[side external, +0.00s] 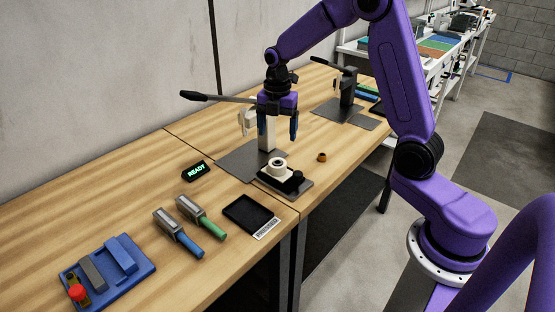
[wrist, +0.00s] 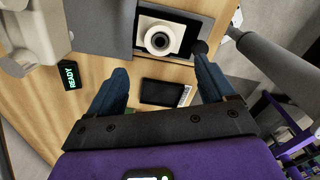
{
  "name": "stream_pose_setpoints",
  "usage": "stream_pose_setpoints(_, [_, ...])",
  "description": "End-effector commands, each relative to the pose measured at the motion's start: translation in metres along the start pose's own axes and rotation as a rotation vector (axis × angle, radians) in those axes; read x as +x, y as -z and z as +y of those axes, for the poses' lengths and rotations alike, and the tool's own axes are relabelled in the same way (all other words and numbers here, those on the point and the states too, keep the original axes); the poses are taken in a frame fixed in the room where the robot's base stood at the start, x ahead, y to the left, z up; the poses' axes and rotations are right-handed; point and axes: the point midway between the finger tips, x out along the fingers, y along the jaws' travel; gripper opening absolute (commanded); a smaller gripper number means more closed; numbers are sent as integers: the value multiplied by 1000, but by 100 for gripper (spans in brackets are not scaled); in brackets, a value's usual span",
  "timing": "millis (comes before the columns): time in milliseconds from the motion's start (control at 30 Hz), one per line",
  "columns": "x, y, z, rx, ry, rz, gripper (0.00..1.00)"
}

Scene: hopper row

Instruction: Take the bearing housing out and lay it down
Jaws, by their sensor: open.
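The bearing housing (side external: 277,168) is a cream block with a round, dark-centred bore. It sits on a dark fixture plate (side external: 296,190) in front of the press. It also shows at the top of the wrist view (wrist: 163,38), inside the dark fixture. My gripper (side external: 278,136) is open and empty, above the housing and beside the press column, with its blue fingers pointing down. In the wrist view its fingers (wrist: 162,72) are spread apart, with the housing beyond the tips. A black tray (side external: 236,216) with a white label lies empty on the bench left of the fixture.
The press (side external: 266,133) and its long lever (side external: 215,97) stand close to my gripper. A small bronze ring (side external: 322,157) lies right of the fixture. A READY display (side external: 196,171), two handled tools (side external: 190,220) and a blue holder (side external: 110,270) lie to the left.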

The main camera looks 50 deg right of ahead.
Motion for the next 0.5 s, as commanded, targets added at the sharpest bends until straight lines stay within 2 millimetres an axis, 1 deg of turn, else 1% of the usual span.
stream_pose_setpoints(33, [10, 0, -1, 0, 4, 2, 83])
stream_pose_setpoints(100, [22, 0, -1, 1, 5, 2, 83])
stream_pose_setpoints(500, [88, 0, -1, 1, 4, 1, 83])
